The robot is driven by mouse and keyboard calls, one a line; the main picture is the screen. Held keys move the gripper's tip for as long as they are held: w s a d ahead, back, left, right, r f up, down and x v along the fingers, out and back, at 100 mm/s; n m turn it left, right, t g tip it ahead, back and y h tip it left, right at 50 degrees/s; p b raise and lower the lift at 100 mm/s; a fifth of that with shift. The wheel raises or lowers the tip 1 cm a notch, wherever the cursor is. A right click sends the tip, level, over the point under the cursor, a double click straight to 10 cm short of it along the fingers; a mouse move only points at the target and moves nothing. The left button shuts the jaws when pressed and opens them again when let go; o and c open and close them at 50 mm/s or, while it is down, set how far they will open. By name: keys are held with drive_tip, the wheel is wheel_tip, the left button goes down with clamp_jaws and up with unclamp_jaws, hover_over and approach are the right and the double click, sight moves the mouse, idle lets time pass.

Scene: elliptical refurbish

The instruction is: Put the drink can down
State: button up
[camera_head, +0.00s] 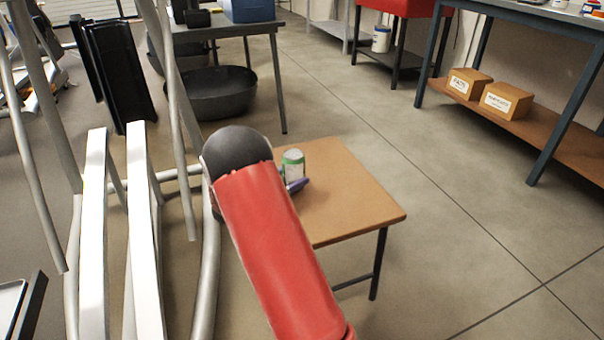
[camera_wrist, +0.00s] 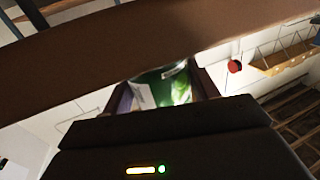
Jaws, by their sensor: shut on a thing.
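The drink can (camera_head: 293,164) is green and white and appears upright in the head view, over the small wooden table (camera_head: 350,204). In the wrist view the can (camera_wrist: 165,88) sits between the two fingers of my gripper (camera_wrist: 166,92). My gripper is shut on it. In the head view my red arm hides most of the gripper (camera_head: 298,184) and the can's lower part. I cannot tell whether the can touches the tabletop. A brown band crosses the wrist view just beyond the can; it is likely the table.
Silver and white metal frames of exercise equipment (camera_head: 140,230) stand close on the left. A dark workbench (camera_head: 230,32) with large black tubs (camera_head: 222,92) is behind. A shelf (camera_head: 545,128) with cardboard boxes (camera_head: 507,100) stands at right. The tabletop's right part and the floor beyond are clear.

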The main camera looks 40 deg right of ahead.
sight(302, 173)
drive_tip(key=d, duration=0.3)
drive_tip(key=shift+w+d, duration=0.1)
drive_tip(key=shift+d, duration=0.25)
drive_tip(key=shift+f, duration=0.25)
drive_tip(key=shift+f, duration=0.2)
drive_tip(key=o, duration=1.2)
drive_tip(key=shift+r, duration=0.1)
